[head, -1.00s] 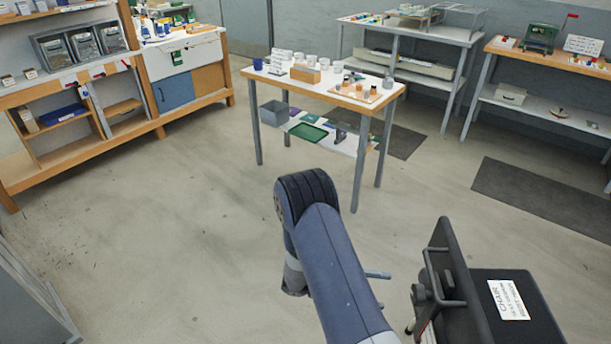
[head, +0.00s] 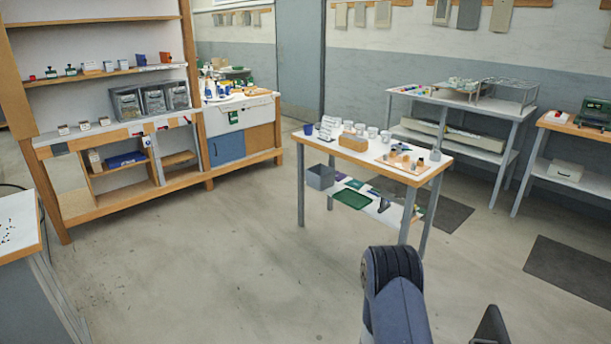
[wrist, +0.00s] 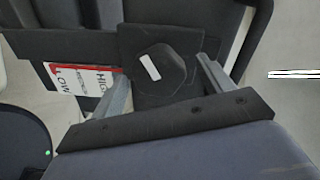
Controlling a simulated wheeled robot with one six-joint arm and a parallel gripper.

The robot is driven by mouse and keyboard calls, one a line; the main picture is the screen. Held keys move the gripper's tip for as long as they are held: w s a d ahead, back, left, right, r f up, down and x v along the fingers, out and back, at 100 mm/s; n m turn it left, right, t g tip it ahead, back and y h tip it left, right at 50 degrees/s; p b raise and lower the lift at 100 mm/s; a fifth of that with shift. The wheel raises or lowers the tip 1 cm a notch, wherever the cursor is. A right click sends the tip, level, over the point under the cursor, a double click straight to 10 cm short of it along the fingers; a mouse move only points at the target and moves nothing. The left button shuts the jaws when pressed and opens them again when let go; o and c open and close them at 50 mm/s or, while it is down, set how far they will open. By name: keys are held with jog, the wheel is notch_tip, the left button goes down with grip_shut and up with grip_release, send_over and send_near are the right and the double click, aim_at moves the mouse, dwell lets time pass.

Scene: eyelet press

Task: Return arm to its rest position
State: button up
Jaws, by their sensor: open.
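My arm (head: 397,305) shows in the head view at the bottom, right of centre, as a blue-grey link with a dark rounded joint at its top. My gripper is outside the head view. In the wrist view my gripper (wrist: 162,67) is open, its two grey fingers spread apart. A black knob (wrist: 163,70) with a white mark shows between the fingers on a dark plate. I cannot tell how far it is from the fingertips. A red and white label (wrist: 85,85) with "HIGH" and "LOW" lies left of it.
A small table (head: 345,148) with cups and bottles stands ahead of my arm. Shelving (head: 95,139) is at the left, a grey table (head: 450,102) at the back right. A dark object's tip (head: 491,328) shows at the bottom right. The floor (head: 220,270) left of my arm is clear.

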jog(key=shift+a, duration=0.1)
jog(key=f+b+v, duration=0.1)
jog(key=b+v, duration=0.1)
jog(key=v, duration=0.8)
jog(key=s+d+m+b, duration=0.1)
jog(key=d+m, duration=0.3)
jog(key=m, duration=0.6)
jog(key=s+d+m+t+h, duration=0.1)
jog(key=d+m, duration=0.4)
jog(key=m, duration=0.6)
jog(key=shift+s+d+t+b, duration=0.3)
jog(key=shift+s+d+b, duration=0.05)
jog(key=shift+s, duration=0.2)
jog(key=shift+f, duration=0.1)
dwell(0.6)
